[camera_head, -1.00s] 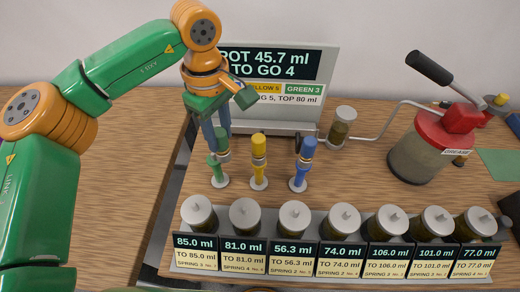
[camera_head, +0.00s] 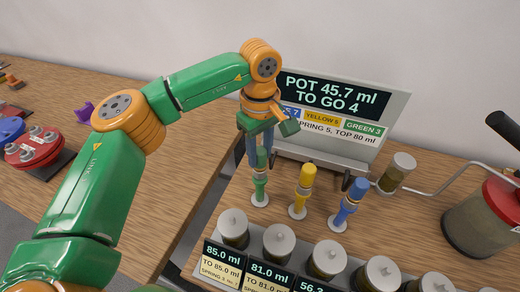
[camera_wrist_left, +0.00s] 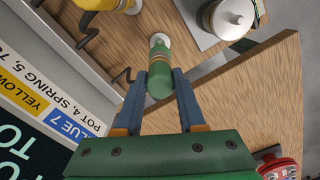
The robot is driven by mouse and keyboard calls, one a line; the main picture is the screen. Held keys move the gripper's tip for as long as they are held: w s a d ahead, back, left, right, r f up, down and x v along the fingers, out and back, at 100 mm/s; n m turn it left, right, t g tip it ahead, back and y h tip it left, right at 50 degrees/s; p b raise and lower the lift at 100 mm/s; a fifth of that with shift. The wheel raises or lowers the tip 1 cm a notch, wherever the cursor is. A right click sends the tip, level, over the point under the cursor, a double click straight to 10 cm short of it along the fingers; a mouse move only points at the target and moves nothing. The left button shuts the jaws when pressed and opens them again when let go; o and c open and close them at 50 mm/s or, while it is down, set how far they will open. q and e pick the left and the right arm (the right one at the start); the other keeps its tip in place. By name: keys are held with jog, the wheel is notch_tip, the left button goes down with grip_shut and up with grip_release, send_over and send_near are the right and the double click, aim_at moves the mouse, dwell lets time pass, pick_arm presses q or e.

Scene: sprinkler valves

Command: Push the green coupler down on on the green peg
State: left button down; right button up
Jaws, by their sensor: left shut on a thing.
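The green coupler (camera_head: 262,157) is a short dark green cylinder with a tan band near its lower end. My left gripper (camera_head: 260,155) points down from above with its blue-grey fingers shut on the coupler's sides. The green peg (camera_head: 260,186) stands below on a round white base, in line with the coupler in the head view. The coupler's lower end appears to meet the peg's top; how far it sits on is unclear. In the left wrist view the coupler (camera_wrist_left: 159,82) is between the fingertips (camera_wrist_left: 160,88), with the white base beyond it. My right gripper is not in view.
A yellow peg (camera_head: 301,192) and a blue peg (camera_head: 348,203) stand to the right. Lidded jars (camera_head: 278,243) line the front behind number plates. A display panel (camera_head: 340,110) stands behind. A grease pot (camera_head: 482,220) is at far right. The table edge is just left.

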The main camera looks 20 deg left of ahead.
pick_arm(q)
jog(key=shift+f+b, duration=0.3)
jog(key=shift+f, duration=0.25)
jog(key=c, duration=0.9)
grip_release()
jog(key=shift+f, duration=0.1)
jog(key=o, duration=0.5)
